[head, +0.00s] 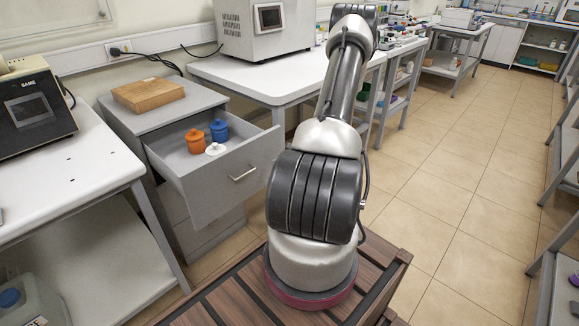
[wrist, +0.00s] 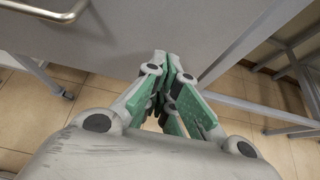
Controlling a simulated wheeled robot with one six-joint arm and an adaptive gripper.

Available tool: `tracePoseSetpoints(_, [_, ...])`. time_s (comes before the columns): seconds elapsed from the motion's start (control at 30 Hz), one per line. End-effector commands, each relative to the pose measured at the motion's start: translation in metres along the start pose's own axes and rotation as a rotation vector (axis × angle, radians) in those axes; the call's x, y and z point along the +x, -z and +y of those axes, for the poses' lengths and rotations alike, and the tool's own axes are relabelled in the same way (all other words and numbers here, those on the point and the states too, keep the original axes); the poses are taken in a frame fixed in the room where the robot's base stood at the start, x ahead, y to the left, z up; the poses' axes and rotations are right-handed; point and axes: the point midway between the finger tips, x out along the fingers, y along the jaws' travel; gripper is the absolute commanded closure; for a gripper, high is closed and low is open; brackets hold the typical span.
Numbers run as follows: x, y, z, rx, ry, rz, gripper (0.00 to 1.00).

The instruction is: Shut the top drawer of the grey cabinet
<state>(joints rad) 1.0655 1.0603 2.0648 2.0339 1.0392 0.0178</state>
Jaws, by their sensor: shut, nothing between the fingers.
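The grey cabinet (head: 196,216) stands left of my arm in the head view. The handle (wrist: 45,14) is left of the fingers. I cannot tell whether they touch the panel. The head view hides my gripper.
A wooden block (head: 148,94) lies on the cabinet top. A white bench (head: 75,160) with a dark instrument (head: 33,103) stands at left. Another white table (head: 262,80) with a large device (head: 262,28) stands behind. The tiled floor (head: 440,170) at right is clear.

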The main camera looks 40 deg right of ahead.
Motion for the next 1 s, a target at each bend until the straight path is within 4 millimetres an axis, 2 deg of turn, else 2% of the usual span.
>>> tracePoseSetpoints(0.2, [0.020,-0.012,0.000,-0.002,-0.001,-0.001,1.00])
tracePoseSetpoints(0.77, [0.026,-0.017,0.000,-0.002,-0.001,-0.001,1.00])
tracePoseSetpoints(1.0, [0.053,-0.032,0.001,-0.005,-0.003,-0.002,1.00])
